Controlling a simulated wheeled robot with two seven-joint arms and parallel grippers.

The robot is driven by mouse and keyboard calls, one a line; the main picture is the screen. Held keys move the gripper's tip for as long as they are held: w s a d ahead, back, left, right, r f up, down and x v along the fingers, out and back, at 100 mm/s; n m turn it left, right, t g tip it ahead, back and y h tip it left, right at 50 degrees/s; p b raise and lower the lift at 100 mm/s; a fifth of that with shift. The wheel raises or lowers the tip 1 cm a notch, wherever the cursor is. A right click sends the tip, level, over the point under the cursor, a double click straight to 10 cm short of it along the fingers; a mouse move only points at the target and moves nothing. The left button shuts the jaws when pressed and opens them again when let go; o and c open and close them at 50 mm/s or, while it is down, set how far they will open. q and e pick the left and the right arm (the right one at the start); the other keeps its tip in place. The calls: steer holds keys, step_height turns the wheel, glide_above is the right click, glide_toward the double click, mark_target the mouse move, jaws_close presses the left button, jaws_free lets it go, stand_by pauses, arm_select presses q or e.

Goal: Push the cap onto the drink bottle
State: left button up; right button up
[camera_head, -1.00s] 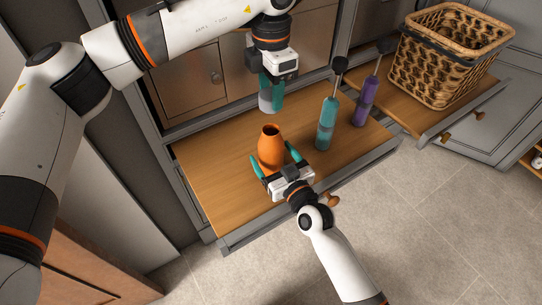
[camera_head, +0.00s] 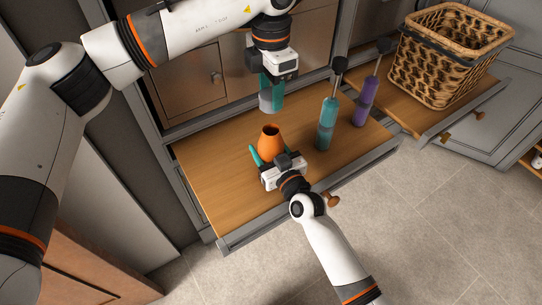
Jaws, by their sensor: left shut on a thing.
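The orange drink bottle (camera_head: 270,141) stands upright on the wooden pull-out shelf, narrow neck up. My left gripper (camera_head: 272,97) points down from above, behind the bottle in the picture, shut on a pale grey cap (camera_head: 266,103). The cap is held above the shelf, apart from the bottle, and is partly hidden by the teal finger. My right gripper (camera_head: 270,154) comes from the front, low at the bottle, its left teal finger beside the bottle's left side. It looks open around the lower bottle; its body hides the bottle's base and most of the right finger.
The wooden shelf (camera_head: 205,165) has free room to the left. A teal pump bottle (camera_head: 326,125) and a purple one (camera_head: 366,100) stand to the right, with tall dark-topped stems. A wicker basket (camera_head: 445,60) sits further right.

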steer(key=shift+c, duration=0.4)
arm_select(q)
glide_above(271, 129)
steer(key=shift+s+f, duration=0.1)
steer(key=shift+f, duration=2.4)
steer(key=shift+f, duration=0.1)
steer(key=shift+f, duration=0.8)
steer(key=shift+f, duration=0.65)
steer(key=o, duration=1)
steer(key=shift+r, duration=0.15)
step_height(271, 129, up, 12)
steer(key=shift+f, duration=0.1)
